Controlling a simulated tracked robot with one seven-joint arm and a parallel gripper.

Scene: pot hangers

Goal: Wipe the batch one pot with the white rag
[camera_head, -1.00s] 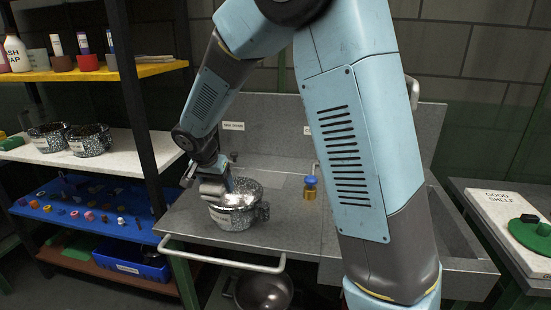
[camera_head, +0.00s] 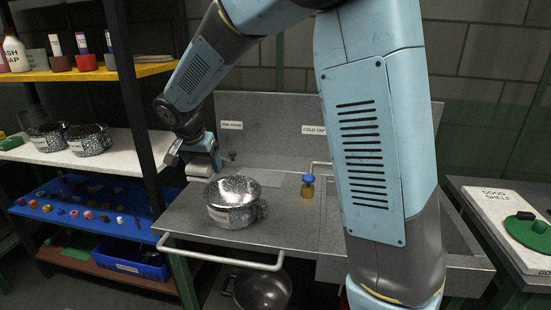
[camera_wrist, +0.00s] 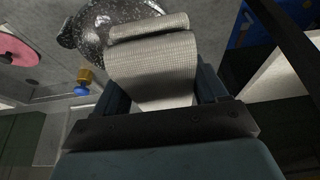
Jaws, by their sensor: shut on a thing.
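A speckled grey-black pot (camera_head: 232,204) with a label too small to read stands upright on the grey sink counter in the head view. It also shows at the top of the wrist view (camera_wrist: 92,28), partly hidden by the rag. My gripper (camera_head: 200,160) is above and behind-left of the pot, apart from it. In the wrist view, my gripper (camera_wrist: 158,92) is shut on the pale woven rag (camera_wrist: 150,62), which hangs out past the fingers. Two similar labelled pots (camera_head: 47,137) (camera_head: 90,140) stand on the white shelf at left.
A blue-handled brass tap (camera_head: 308,186) rises right of the pot, beside the sink. A rail (camera_head: 222,262) runs along the counter's front. A black shelf post (camera_head: 137,100) stands close left of my gripper. A green lid (camera_head: 530,230) lies on the right-hand white shelf.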

